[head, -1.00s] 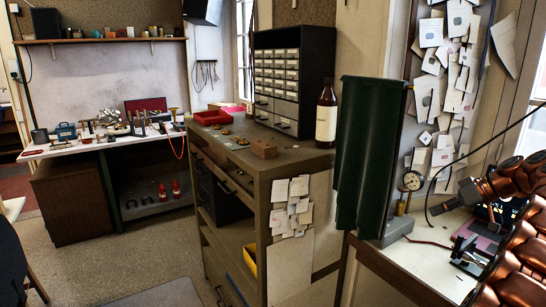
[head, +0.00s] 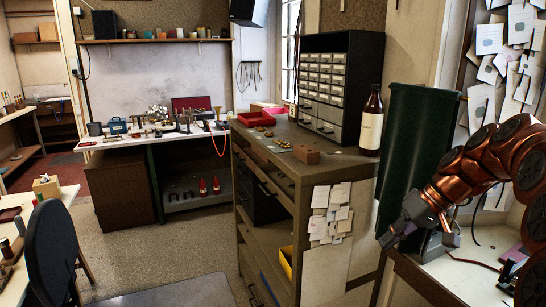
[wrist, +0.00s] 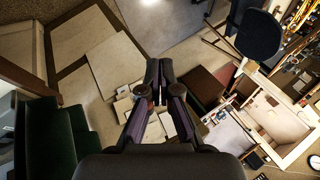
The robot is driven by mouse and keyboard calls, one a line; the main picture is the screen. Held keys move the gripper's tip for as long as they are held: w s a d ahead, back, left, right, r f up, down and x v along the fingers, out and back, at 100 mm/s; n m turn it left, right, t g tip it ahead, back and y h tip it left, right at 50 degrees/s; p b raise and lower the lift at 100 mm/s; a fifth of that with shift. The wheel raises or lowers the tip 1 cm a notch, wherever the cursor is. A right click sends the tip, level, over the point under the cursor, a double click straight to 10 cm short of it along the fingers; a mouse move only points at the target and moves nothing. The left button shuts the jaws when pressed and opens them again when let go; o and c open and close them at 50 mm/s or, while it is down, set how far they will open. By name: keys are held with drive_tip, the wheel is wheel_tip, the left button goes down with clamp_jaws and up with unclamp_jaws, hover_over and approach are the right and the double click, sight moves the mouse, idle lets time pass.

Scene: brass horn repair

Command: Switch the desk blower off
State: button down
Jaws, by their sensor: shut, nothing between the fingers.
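I cannot pick out the desk blower or its switch for certain in either view. My gripper (head: 388,240) is shut and empty. In the head view it hangs at the right, in front of the lower part of a dark green upright panel or cloth (head: 408,140). In the wrist view its two fingers (wrist: 158,66) point up the picture, with nothing held between them. The green thing also shows at the left of the wrist view (wrist: 52,130).
A brown cabinet (head: 290,165) stands mid-view, with a red tray (head: 257,119), drawer unit (head: 342,85) and brown bottle (head: 371,125) on top. A far workbench (head: 150,140) holds tools and a blue box (head: 118,126). A dark chair (head: 52,250) is front left. Floor between is open.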

drive_tip(key=s+a+f+g+h, duration=0.1)
drive_tip(key=s+a, duration=0.5)
drive_tip(key=s, duration=0.1)
drive_tip(key=s+a+f+g+h+p, duration=0.1)
drive_tip(key=s+f, duration=0.3)
drive_tip(key=s, duration=0.9)
drive_tip(key=s+a+f+m+g+h, duration=0.1)
drive_tip(key=s+f+h, duration=0.3)
drive_tip(key=s, duration=0.9)
drive_tip(key=shift+f+m+g+p, duration=0.3)
drive_tip(key=shift+f+p, duration=0.05)
drive_tip(key=shift+f, duration=0.35)
